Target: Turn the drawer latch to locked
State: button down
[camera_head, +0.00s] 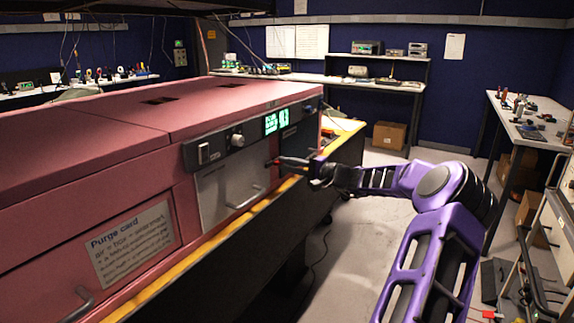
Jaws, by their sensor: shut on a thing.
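A pink enclosure has a grey metal drawer front (222,192) set in its side, with a bar handle (247,197) low on it. My gripper (278,161) reaches in from the right to the upper right corner of the drawer front. Its jaws are shut on the small drawer latch there. The latch is mostly hidden by the fingertips, so its angle cannot be told. The drawer front looks flush with the enclosure.
A control panel with a knob (238,141) and a lit green display (277,121) is just above the drawer. A yellow-edged ledge (235,226) runs below it. A purge card (132,243) is at left. Benches stand behind and at right.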

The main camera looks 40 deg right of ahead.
jog(key=shift+f+n, duration=0.1)
jog(key=shift+n, duration=0.6)
jog(key=c, duration=0.9)
grip_release()
jog(key=p+v, duration=0.1)
jog(key=v, duration=1.6)
jog(key=shift+s, duration=0.2)
jog(key=shift+w, duration=0.1)
